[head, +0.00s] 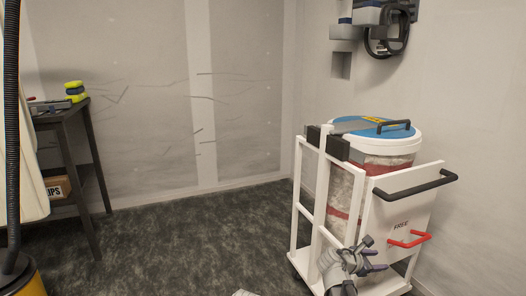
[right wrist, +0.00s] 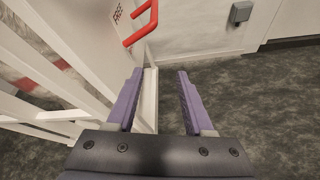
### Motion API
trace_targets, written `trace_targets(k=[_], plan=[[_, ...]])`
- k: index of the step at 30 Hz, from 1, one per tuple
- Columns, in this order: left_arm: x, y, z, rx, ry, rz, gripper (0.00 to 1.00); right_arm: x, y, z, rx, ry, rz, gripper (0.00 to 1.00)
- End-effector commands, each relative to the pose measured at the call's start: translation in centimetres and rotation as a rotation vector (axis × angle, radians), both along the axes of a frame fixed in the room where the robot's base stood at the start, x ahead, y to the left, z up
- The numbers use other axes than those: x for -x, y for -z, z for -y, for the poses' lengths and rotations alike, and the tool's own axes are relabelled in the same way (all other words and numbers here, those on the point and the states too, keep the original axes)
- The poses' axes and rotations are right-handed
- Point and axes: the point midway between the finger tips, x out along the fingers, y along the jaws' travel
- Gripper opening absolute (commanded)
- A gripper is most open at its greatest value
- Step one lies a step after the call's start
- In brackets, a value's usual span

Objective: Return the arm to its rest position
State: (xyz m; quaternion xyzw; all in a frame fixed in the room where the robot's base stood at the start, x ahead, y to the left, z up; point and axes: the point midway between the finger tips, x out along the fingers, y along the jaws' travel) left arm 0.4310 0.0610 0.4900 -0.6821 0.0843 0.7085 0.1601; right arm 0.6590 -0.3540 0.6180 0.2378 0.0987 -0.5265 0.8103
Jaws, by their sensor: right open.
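My right gripper (head: 367,256) shows low in the head view, in front of the white cart. In the right wrist view its two purple fingers (right wrist: 158,98) stand apart with nothing between them. Behind the fingers in that view are a white cart edge and dark floor. My left gripper is not in view.
A white cart (head: 398,215) with a black handle (head: 415,187) and a red handle (head: 408,240) carries a blue-lidded drum (head: 372,127). A dark table (head: 62,116) with sponges (head: 75,92) stands at left. Carpet (head: 190,235) between them is open.

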Motion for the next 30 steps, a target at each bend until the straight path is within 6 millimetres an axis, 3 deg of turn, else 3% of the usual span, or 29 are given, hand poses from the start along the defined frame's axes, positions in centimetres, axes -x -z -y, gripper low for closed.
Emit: trace_targets(k=[8, 14, 20, 24, 30], plan=[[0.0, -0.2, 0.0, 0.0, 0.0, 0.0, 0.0, 1.9, 2.1, -3.1, -0.181, 0.085, 0.099, 0.52], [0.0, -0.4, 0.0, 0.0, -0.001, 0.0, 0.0, 4.4, 4.5, -7.2, -0.397, 0.211, 0.2, 0.52], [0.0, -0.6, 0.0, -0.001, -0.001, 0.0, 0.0, 8.8, 7.7, -13.7, -0.686, 0.439, 0.297, 0.52], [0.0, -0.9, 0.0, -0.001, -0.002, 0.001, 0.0, 13.5, 9.9, -19.6, -0.898, 0.692, 0.336, 0.52], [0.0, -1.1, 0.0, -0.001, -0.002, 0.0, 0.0, 19.7, 11.4, -26.3, -1.06, 1.025, 0.329, 0.52]])
